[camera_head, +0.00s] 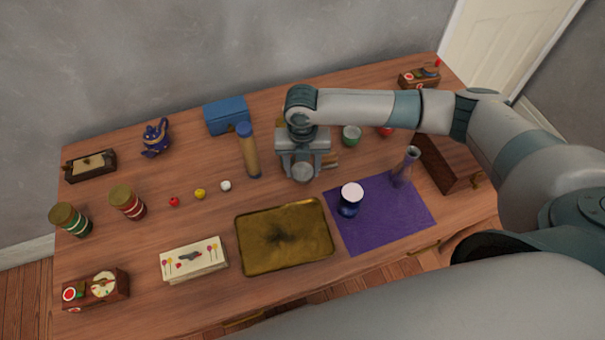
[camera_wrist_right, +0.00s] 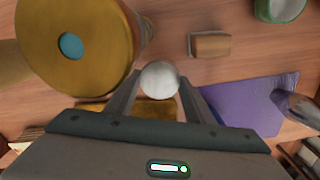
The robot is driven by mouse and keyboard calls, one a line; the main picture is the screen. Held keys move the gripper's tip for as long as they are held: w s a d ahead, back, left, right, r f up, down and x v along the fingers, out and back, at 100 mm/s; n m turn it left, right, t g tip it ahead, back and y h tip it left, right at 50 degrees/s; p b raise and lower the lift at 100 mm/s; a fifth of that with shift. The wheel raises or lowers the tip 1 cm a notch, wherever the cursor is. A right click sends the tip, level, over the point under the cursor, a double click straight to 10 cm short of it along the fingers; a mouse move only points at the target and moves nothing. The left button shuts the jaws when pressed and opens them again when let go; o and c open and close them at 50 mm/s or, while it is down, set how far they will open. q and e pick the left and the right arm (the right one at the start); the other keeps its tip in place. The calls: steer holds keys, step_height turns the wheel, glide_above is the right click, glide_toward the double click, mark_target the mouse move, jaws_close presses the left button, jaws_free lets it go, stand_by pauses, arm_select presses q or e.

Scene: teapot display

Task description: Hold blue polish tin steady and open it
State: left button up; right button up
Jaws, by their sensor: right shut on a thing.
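The blue tin (camera_head: 349,208) stands upright on the purple cloth (camera_head: 388,228) at the front right of the table. Its top is a pale pinkish-white disc. My right gripper (camera_head: 302,172) is behind and left of the tin, apart from it, over the table behind the brass tray. It is shut on a small round grey-white thing, which shows between the fingers in the right wrist view (camera_wrist_right: 160,80). I cannot tell for sure whether this is a lid. My left gripper is not in view.
The brass tray (camera_head: 318,258) lies left of the cloth. A tall tan cylinder with a blue cap (camera_head: 248,155) stands left of my right gripper. A grey vase (camera_head: 403,168) stands on the cloth's back right. A green cup (camera_head: 351,136) stands behind the cloth.

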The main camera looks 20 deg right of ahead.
mark_target(302, 172)
step_height(302, 172, down, 3)
steer(key=shift+f+p, duration=0.2)
steer(key=shift+p, duration=0.55)
steer(key=shift+f, duration=0.3)
steer(key=shift+f, duration=0.2)
steer(key=o, duration=1.2)
steer(key=shift+r, duration=0.1)
